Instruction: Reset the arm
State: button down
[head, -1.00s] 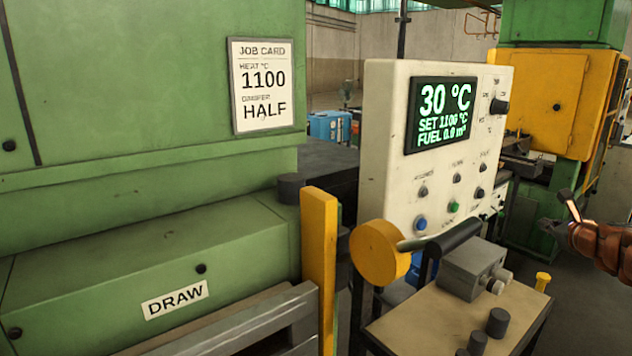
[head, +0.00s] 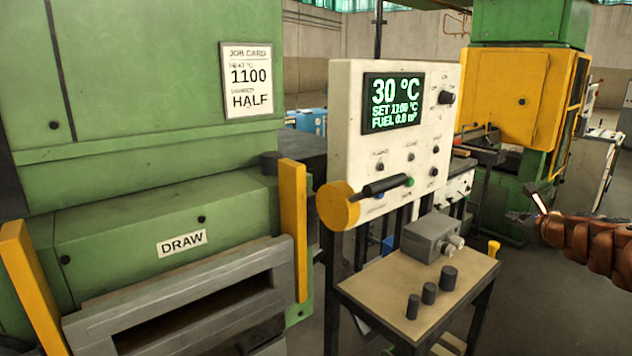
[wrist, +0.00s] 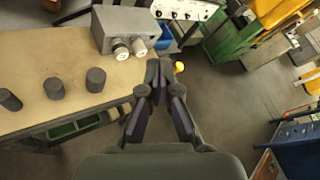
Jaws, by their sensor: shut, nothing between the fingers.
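My gripper (head: 522,216) is at the right of the head view, on the end of my brown arm, to the right of the small table and apart from everything. In the wrist view my gripper (wrist: 158,72) points away from the camera, its fingers together at the tips and empty. The floor and the table's right edge show below and beside it. The control panel (head: 345,85) stands left of my gripper, its screen reading 30 °C, SET 1100 °C, FUEL 0.0. The black-handled lever (head: 388,186) with a yellow round hub (head: 338,206) is at the panel's lower left.
The small table (head: 375,297) holds a grey box (head: 432,236) and several dark cylinders (head: 429,293). The green furnace (head: 130,110), with a job card (head: 247,80) reading 1100 and HALF, fills the left. A yellow cabinet (head: 510,95) stands behind.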

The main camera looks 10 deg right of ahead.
jog(key=w+a+r+n+y, duration=0.1)
jog(key=a+n+y, duration=0.15)
jog(key=a, duration=0.55)
jog(key=w+a+r+n+y, duration=0.15)
jog(key=a+n, duration=0.25)
jog(key=a, duration=0.4)
jog(key=s+a+f+n+g+y, duration=0.2)
jog(key=s+a+n, duration=0.15)
jog(key=a, duration=0.55)
jog(key=s+a+f+n+g+y, duration=0.1)
jog(key=s+a+f+n+g, duration=0.15)
jog(key=a+n, duration=0.45)
jog(key=s+a+f+n+g+y, duration=0.1)
jog(key=s+a+n+g+y, duration=0.15)
jog(key=a, duration=0.95)
jog(key=s+a+f+n+g+h, duration=0.1)
jog(key=s+a+f+n+g, duration=0.25)
jog(key=s, duration=0.55)
jog(key=s+a+f+n+g+h, duration=0.2)
jog(key=s+a+f+n, duration=0.15)
jog(key=s, duration=0.55)
jog(key=s+d+f+n+g+h, duration=0.1)
jog(key=s+d+f+n, duration=0.1)
jog(key=s, duration=0.5)
jog(key=s+d+f+n+g+h, duration=0.2)
jog(key=s+d+f+n, duration=0.1)
jog(key=s, duration=0.4)
jog(key=shift+s+n, duration=0.35)
jog(key=shift+h, duration=0.25)
